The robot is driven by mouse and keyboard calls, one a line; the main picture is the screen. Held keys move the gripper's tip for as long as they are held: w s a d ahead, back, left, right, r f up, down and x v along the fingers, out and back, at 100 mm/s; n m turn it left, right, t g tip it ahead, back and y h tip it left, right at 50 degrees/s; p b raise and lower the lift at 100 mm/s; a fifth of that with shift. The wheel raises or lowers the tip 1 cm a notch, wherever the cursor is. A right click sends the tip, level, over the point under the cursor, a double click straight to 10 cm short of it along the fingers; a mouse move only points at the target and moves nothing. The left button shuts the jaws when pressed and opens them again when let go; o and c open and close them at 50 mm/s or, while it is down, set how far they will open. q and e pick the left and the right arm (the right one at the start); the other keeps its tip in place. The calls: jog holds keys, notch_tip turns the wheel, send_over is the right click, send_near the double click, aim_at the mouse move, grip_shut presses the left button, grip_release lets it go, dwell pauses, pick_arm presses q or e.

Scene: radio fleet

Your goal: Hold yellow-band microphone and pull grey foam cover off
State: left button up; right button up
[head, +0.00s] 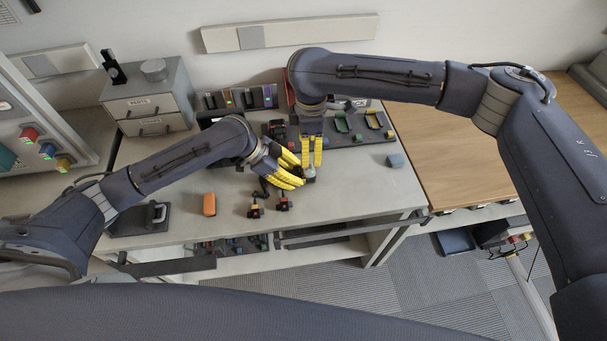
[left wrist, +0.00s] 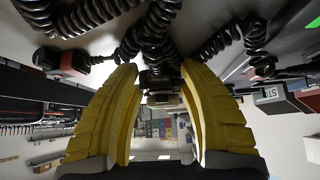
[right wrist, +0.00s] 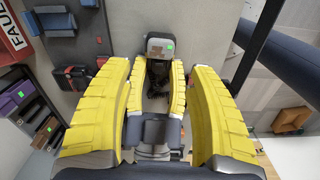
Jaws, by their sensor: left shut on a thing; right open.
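My left gripper (head: 300,178) is shut on the microphone, low over the middle of the grey table. In the left wrist view the microphone's dark body (left wrist: 160,84) sits between the fingers, with a coiled black cord near it. I cannot make out its yellow band. My right gripper (head: 312,163) is open and points down beside the left fingertips. Its fingers stand on both sides of the left fingers, apart from the cover.
Two small dark microphones with red parts (head: 283,203) (head: 255,210) lie near the front edge. A dark tray (head: 372,142) and a drawer cabinet (head: 150,95) stand behind.

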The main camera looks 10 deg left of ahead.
aim_at(309, 169)
jog(key=shift+f, duration=4.45)
jog(key=c, duration=1)
jog(key=shift+o, duration=0.2)
